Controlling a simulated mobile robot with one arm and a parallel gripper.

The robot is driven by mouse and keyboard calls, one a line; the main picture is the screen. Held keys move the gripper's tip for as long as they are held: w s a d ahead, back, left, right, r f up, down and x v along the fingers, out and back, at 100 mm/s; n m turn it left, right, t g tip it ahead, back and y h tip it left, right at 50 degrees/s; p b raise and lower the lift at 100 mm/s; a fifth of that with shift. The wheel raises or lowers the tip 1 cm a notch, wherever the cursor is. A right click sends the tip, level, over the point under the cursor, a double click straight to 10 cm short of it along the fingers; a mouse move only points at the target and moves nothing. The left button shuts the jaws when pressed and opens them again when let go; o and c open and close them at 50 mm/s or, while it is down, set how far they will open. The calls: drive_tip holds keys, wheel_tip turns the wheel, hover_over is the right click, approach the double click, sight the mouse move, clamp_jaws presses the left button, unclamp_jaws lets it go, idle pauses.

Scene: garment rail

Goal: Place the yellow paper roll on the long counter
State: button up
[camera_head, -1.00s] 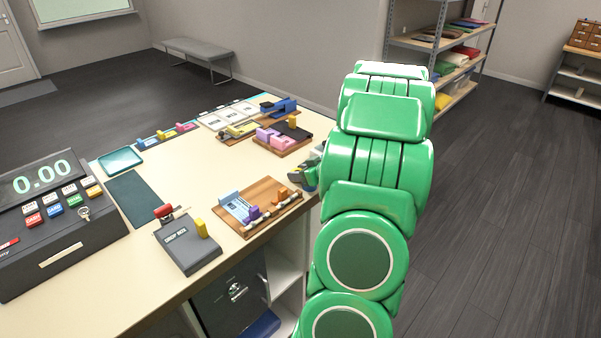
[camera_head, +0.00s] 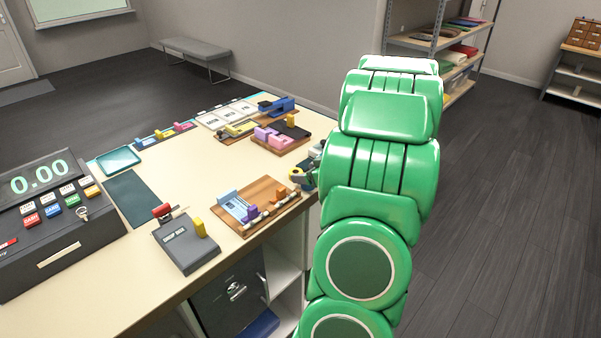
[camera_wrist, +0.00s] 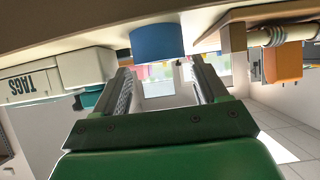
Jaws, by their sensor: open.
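The long counter (camera_head: 200,170) has a pale top and runs through the left half of the head view. In the wrist view, which sees the counter upside down, a blue cylinder (camera_wrist: 157,42) rests against the counter top. My gripper (camera_wrist: 165,75) is open, its fingers spread below the cylinder in the picture. I cannot tell whether they touch it. No yellow roll is clear in the wrist view.
A wooden board (camera_head: 262,192) with small clips lies near the front edge. A white box marked TAGS (camera_wrist: 60,75) shows in the wrist view. The counter's middle is clear.

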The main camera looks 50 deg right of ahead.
drive_tip(key=v, duration=0.3)
drive_tip(key=shift+s+f, duration=0.1)
drive_tip(key=shift+s, duration=0.5)
drive_tip(key=c, duration=0.4)
drive_tip(key=shift+o, duration=0.2)
drive_tip(key=shift+r, duration=0.2)
